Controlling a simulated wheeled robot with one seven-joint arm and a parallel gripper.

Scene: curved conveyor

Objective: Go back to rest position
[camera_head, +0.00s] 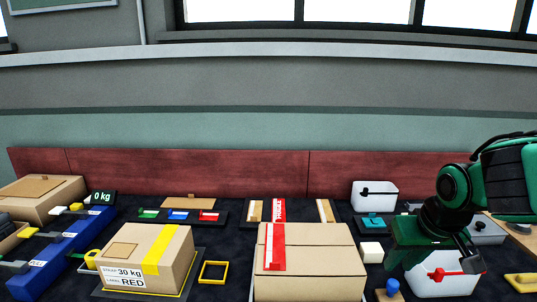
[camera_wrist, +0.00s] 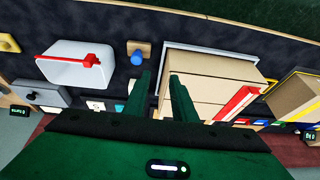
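My gripper (camera_wrist: 161,82) shows two green fingers in the wrist view, spread apart with nothing between them. In the head view my arm comes in from the right, and the green gripper body (camera_head: 412,247) hangs above the table at the lower right. The fingertips are hard to make out in the head view.
A box labelled 30 kg and RED (camera_head: 165,245) sits at the left, next to a blue scale unit (camera_head: 62,245). A red-brown panel (camera_head: 200,172) lines the back.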

